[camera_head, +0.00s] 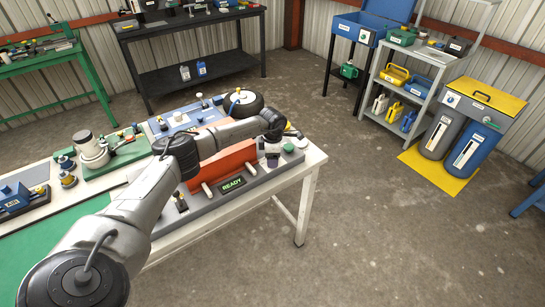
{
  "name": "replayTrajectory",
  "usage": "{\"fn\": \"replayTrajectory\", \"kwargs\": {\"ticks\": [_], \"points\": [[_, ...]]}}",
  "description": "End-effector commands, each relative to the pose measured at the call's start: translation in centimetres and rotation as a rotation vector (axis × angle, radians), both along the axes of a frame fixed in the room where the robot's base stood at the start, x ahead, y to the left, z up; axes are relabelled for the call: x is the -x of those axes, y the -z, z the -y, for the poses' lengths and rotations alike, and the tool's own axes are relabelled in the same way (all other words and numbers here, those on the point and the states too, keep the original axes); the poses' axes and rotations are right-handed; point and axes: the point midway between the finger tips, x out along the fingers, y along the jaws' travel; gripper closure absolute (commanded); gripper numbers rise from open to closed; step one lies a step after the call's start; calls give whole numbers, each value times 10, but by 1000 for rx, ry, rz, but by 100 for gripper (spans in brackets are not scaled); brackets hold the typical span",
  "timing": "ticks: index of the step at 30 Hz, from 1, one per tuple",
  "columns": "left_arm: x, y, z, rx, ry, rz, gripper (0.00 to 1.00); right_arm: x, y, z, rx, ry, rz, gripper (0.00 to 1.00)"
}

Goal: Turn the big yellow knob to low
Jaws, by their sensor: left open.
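My left arm reaches in from the lower left across the white workbench (311,160). Its gripper (272,160) points down over the bench's right end, by a grey panel with a green "READY" display (232,184). The gripper is open, with its fingers small and partly lost against the dark parts around them. A small patch of yellow (290,128) shows just right of the wrist; I cannot tell whether it is the big yellow knob. The knob's setting is not readable, and my arm covers part of the panel. My right gripper is not in view.
An orange-red panel (238,160) stands behind the display. A green button (289,148) is right of the gripper. Left are a white cylindrical device (92,150) and blue fixtures.

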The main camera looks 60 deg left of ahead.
Motion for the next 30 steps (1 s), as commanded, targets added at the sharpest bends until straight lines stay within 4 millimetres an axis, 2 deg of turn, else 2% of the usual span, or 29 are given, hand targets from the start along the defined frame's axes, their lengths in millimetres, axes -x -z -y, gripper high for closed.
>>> {"fn": "replayTrajectory", "kwargs": {"ticks": [5,18,24,30], "points": [[-1,-21,-1,-1,1,3,37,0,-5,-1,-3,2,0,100],[0,-104,0,-1,0,3,37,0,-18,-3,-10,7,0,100],[0,-127,0,0,0,2,37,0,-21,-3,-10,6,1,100],[0,-137,0,1,0,1,37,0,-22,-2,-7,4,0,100]]}}
